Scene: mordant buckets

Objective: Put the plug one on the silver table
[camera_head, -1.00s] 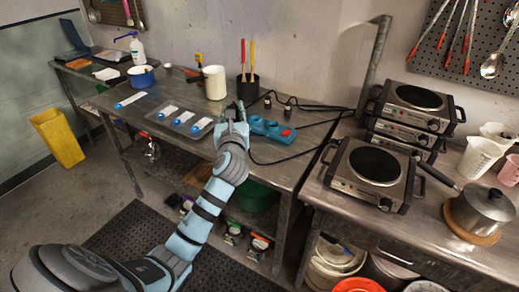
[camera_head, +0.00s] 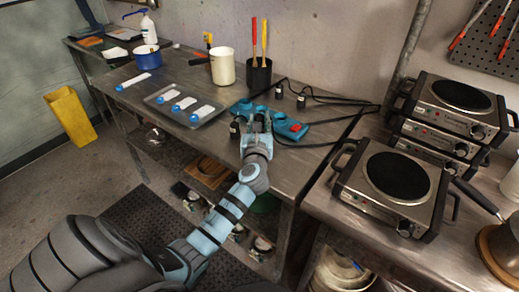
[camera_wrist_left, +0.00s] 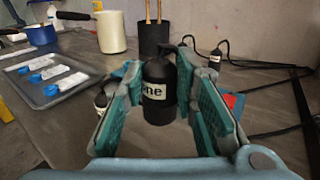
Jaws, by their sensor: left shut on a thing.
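My left gripper (camera_head: 257,125) is over the left metal table (camera_head: 292,165), in front of the blue power strip (camera_head: 292,129). In the left wrist view its fingers (camera_wrist_left: 160,100) are shut on a black plug (camera_wrist_left: 158,75) held upright. The plug's white label is partly readable as "ne"; the gripper hides it in the head view. Another labelled black plug (camera_head: 234,131) stands left of the gripper and is partly behind a finger in the wrist view. Two more plugs (camera_head: 279,92) (camera_head: 301,101) stand behind the strip. My right gripper is not in view.
The right metal table (camera_head: 340,213) holds hot plates (camera_head: 398,177) and a pot. On the left table are a grey tray (camera_head: 207,121) with labelled strips, a white canister (camera_head: 222,66) and a black tool cup (camera_head: 258,74). Black cables (camera_head: 345,101) run behind the strip.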

